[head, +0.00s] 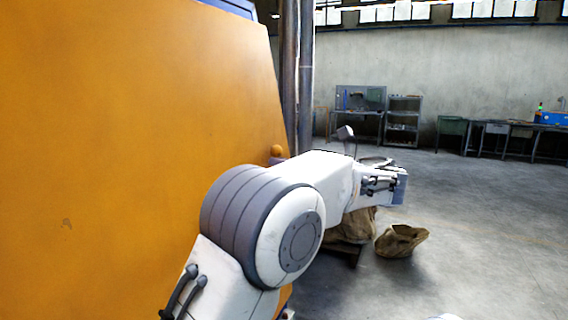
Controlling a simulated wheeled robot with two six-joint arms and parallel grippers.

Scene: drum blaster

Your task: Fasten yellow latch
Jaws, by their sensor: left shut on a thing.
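My left arm comes in from the lower left, passes in front of a large orange-yellow machine panel (130,140), and reaches to the right. My left gripper (376,164) is at the far end of this arm, beyond the panel's right edge. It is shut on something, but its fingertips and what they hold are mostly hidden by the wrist. A small orange knob (277,150) on a grey base shows at the panel's right edge, just behind my arm. I cannot tell whether it belongs to the yellow latch. No latch shows clearly. My right gripper is not in view.
Brown sacks (401,240) lie on the floor below my left wrist. Grey vertical pipes (306,75) stand behind the panel. A shelf (404,120) and workbenches (500,130) line the back wall. The concrete floor (480,240) at right is clear.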

